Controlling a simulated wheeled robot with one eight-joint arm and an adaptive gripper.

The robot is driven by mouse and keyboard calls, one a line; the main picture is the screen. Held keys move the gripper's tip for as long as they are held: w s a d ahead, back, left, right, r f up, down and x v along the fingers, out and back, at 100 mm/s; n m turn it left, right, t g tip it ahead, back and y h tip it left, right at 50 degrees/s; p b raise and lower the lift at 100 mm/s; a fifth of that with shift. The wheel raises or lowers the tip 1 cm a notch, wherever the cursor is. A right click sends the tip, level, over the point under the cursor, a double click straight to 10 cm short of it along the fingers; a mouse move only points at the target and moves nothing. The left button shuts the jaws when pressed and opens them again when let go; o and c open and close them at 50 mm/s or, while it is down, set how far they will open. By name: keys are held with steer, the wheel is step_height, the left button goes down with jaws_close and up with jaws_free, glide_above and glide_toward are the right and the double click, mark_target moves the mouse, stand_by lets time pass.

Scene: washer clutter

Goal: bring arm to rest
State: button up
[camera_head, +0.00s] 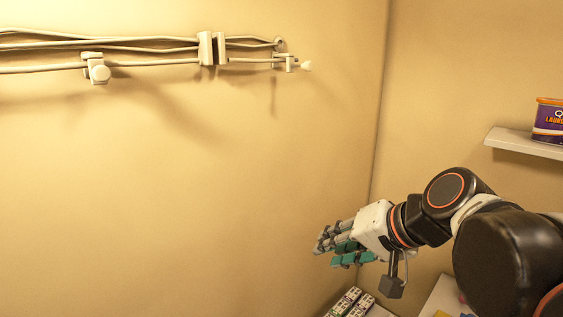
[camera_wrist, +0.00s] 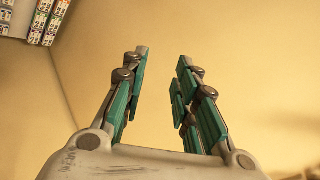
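My gripper (camera_head: 326,247) is at the end of my arm, which reaches in from the right of the head view. It is held up in front of the yellowish walls, near the room corner. In the wrist view my gripper (camera_wrist: 163,70) shows two teal-padded fingers spread apart, with bare wall between them. It is open and holds nothing.
Pipes with white fittings (camera_head: 207,48) run along the upper left wall. A shelf (camera_head: 510,141) at the right carries a purple and orange tub (camera_head: 549,122). Small patterned boxes (camera_head: 348,302) stand below my gripper; boxes (camera_wrist: 40,22) also show in the wrist view.

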steer(key=s+d+f+n+h+b, duration=0.1)
steer(key=s+d+f+h+b, duration=0.1)
steer(key=f+b, duration=0.3)
steer(key=s+d+f+n+h+b, duration=0.1)
steer(key=s+d+f+b, duration=0.3)
steer(key=f, duration=1)
steer(key=s+d+f+n+h+b, duration=0.1)
steer(key=s+d+f+h+b, duration=0.2)
steer(key=f+b, duration=0.3)
step_height(320, 180, down, 3)
steer(key=shift+s+d+f+n, duration=0.25)
steer(key=shift+s+d, duration=0.2)
steer(key=shift+s, duration=0.35)
